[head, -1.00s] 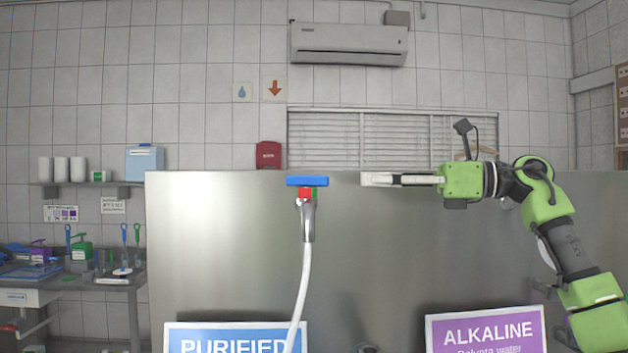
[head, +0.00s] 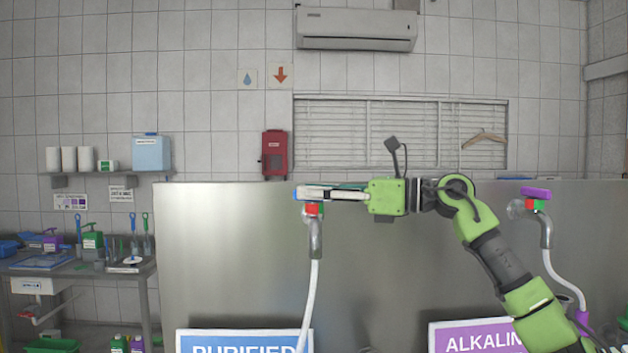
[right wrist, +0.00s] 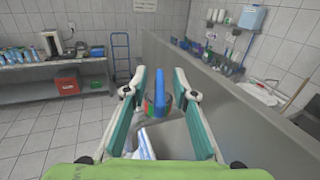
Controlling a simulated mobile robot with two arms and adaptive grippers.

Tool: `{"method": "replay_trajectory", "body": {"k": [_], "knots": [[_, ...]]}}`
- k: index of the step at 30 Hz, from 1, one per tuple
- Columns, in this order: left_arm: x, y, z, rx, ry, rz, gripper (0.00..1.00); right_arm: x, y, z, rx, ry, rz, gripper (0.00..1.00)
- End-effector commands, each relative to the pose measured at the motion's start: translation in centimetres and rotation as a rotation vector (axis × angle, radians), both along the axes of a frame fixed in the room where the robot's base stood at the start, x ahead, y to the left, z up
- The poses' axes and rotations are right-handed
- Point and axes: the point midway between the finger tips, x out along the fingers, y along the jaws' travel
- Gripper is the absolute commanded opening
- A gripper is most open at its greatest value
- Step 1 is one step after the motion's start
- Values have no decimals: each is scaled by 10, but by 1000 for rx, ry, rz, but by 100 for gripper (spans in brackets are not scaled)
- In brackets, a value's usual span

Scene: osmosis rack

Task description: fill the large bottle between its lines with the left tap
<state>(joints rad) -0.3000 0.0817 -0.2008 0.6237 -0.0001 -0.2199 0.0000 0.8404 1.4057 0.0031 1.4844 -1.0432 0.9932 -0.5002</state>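The left tap (head: 315,235) stands above the blue PURIFIED sign (head: 245,342), with a white hose hanging from it. Its blue handle (right wrist: 159,90) lies between my right gripper's fingers in the right wrist view, with gaps on both sides. My right gripper (head: 305,192) is open at handle height and hides most of the handle in the head view. It also shows in the right wrist view (right wrist: 159,72). The right tap (head: 545,232) has a purple handle. My left gripper is out of view. No large bottle shows in these frames.
A tall metal panel (head: 230,265) spans behind the taps. The purple ALKALINE sign (head: 480,338) is at lower right. A side table (head: 120,270) with tools stands at left. A steel bench (right wrist: 50,90) shows in the wrist view.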

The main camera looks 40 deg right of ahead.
Motion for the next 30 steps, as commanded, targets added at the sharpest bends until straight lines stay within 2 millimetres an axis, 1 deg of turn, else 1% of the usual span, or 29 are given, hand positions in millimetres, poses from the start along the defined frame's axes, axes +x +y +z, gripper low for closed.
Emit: {"method": "replay_trajectory", "body": {"k": [1,10,11,12,13,14,20,23,30], "knots": [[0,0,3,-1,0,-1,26,2,2,1,0,-1,2,26],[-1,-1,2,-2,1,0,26,4,3,-1,0,0,1,26],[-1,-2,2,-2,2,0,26,4,3,-1,0,0,1,20],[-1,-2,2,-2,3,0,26,4,3,0,0,0,1,10],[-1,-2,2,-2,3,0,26,4,3,0,0,0,1,2],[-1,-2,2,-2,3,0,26,4,3,0,-1,0,1,0],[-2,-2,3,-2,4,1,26,4,2,0,0,0,4,0],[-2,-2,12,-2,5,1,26,4,1,4,3,4,32,0],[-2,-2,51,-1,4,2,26,5,1,8,6,4,198,0]]}}
